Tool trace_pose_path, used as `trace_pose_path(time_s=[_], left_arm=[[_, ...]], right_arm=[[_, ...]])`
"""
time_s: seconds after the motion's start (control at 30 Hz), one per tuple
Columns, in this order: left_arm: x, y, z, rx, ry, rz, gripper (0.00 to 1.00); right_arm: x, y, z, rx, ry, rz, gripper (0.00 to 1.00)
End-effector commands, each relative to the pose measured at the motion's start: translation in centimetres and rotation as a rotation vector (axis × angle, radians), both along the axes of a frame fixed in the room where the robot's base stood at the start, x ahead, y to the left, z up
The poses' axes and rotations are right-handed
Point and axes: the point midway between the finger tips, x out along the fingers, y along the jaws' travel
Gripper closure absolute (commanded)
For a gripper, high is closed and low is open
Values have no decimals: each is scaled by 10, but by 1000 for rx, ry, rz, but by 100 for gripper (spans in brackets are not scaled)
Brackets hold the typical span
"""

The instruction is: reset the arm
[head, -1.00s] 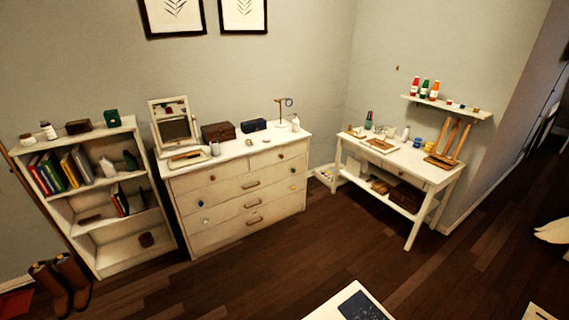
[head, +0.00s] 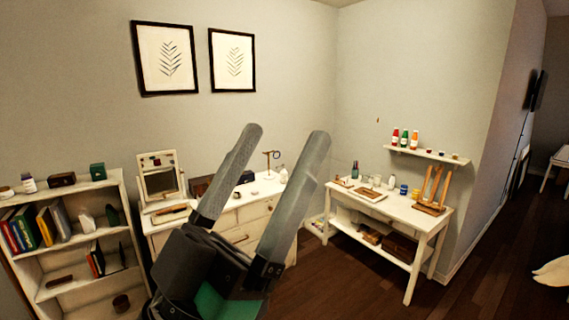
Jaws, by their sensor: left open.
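My left gripper (head: 284,142) shows large in the middle of the head view, close to the camera. Its two grey fingers point up and to the right, spread apart with nothing between them. Its dark body with a green part is at the bottom of the view. It hides part of the white dresser (head: 277,188) behind it. My right gripper is not in view.
A white bookshelf (head: 76,241) stands at the left. A white desk (head: 428,217) with jars and a small easel stands at the right, under a wall shelf (head: 428,154). Two framed prints (head: 165,58) hang on the wall. Dark floor (head: 340,285) is clear between the furniture.

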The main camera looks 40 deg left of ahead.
Motion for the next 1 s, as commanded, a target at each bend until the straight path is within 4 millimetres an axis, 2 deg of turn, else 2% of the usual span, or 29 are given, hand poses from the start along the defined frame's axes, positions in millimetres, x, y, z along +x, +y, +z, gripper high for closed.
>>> trace_pose_path(time_s=[0.03,0.1,0.37,0.47,0.57,0.7,0.8,0.9,1.0], left_arm=[[0,-9,1,20,15,-27,16],[0,-15,0,36,28,-44,16],[1,-15,3,36,32,-43,16],[1,-15,22,36,32,-43,16],[1,-14,58,35,32,-42,16],[1,-14,117,35,31,-42,16],[1,-14,147,35,31,-42,16],[1,-14,155,34,31,-42,16],[1,-14,150,34,32,-42,16]], right_arm=[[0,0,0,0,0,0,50],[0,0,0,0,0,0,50],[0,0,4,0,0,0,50],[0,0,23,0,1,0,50],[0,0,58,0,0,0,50],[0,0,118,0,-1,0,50],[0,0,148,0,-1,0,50],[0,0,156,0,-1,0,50],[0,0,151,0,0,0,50]])
